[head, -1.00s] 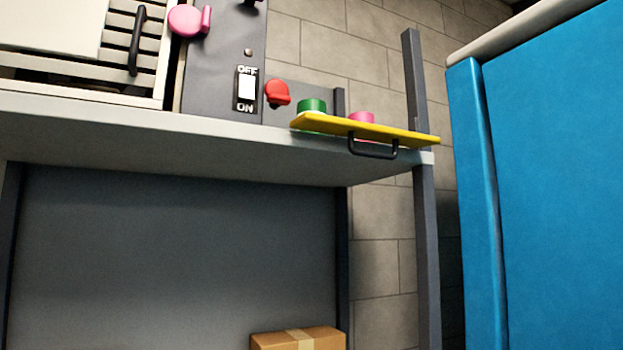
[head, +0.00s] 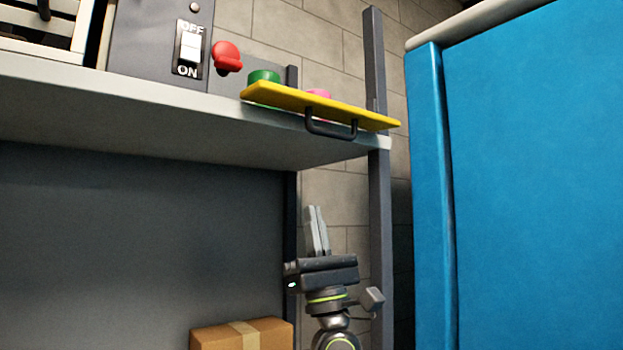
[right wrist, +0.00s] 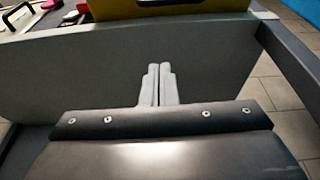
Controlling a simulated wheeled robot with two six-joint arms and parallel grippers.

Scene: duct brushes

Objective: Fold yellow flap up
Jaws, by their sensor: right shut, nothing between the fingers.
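The yellow flap (head: 290,101) lies roughly flat at the right end of the grey shelf, its front edge sticking out past the shelf front. A black handle (head: 331,127) hangs from its front edge. My right gripper (head: 316,208) is shut and empty, pointing up, below the flap and handle and apart from them. In the right wrist view the shut fingers (right wrist: 158,66) show against the grey shelf, with part of the yellow flap (right wrist: 170,10) at the top. My left gripper is not in view.
A green knob (head: 264,76) and a pink knob (head: 319,92) show behind the flap. A red knob (head: 227,57) and an OFF/ON switch (head: 190,47) are to the left. A grey post (head: 379,210) and a blue panel (head: 530,180) stand right. A cardboard box (head: 242,334) is below.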

